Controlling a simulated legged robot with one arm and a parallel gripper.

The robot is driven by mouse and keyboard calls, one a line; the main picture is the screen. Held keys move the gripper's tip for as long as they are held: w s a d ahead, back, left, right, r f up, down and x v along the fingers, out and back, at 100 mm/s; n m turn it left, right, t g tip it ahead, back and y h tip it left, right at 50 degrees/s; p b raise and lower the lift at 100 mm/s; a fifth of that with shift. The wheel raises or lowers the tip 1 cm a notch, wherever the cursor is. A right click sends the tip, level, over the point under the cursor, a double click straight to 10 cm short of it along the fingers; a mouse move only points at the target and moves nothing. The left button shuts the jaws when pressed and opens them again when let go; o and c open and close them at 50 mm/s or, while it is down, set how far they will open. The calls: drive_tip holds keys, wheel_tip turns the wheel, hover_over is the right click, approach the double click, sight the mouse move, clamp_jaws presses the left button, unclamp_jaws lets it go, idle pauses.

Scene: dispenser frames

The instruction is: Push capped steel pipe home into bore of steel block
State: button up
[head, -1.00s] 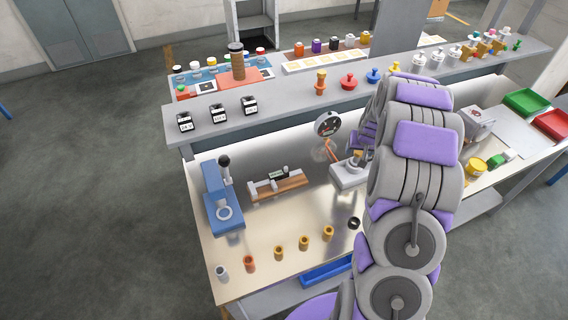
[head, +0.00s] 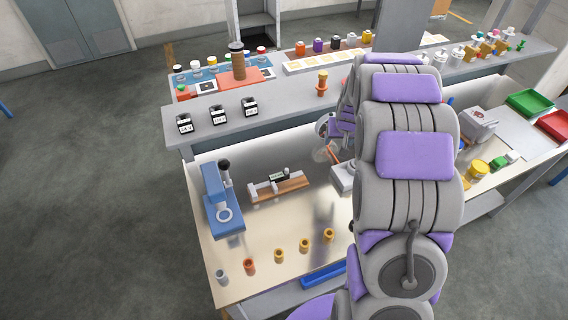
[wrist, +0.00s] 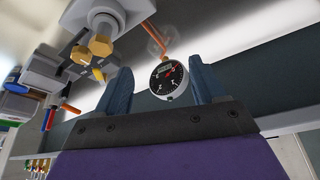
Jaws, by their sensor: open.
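The pale steel block (head: 342,178) stands on the bench, largely hidden behind my arm in the head view. A pale grey body that looks like this block (wrist: 128,12) is at the top of the wrist view. Brass hex pieces (wrist: 100,45) sit against a rounded grey part beside it; I cannot tell which is the pipe's cap or how deep the pipe sits. My gripper (wrist: 161,68) is open, its two dark fingers apart, with nothing seen held between them. It is hidden in the head view.
A round dial gauge (wrist: 168,80) shows between my fingers, beyond them, with an orange rod (wrist: 165,38) near it. A blue press (head: 222,200) and several small cups (head: 279,256) stand on the bench. A raised grey shelf (head: 280,111) runs behind.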

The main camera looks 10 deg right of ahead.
drive_tip(key=s+a+n+y+b, duration=0.1)
drive_tip(key=s+a+n, duration=0.2)
drive_tip(key=a, duration=1.6)
drive_tip(key=shift+s+a+f, duration=0.15)
drive_tip(key=shift+s+a, duration=0.05)
drive_tip(key=shift+s, duration=1)
drive_tip(key=s+r+g, duration=0.2)
drive_tip(key=s+r, duration=0.2)
drive_tip(key=s, duration=0.8)
drive_tip(key=s+r+g, duration=0.2)
drive_tip(key=s+r, duration=0.2)
drive_tip(key=s, duration=0.8)
drive_tip(key=s+r+g, duration=0.2)
drive_tip(key=s+r, duration=0.1)
drive_tip(key=s, duration=0.9)
drive_tip(key=shift+s+d+r, duration=0.15)
drive_tip(key=shift+s+r, duration=0.1)
drive_tip(key=shift+r, duration=0.15)
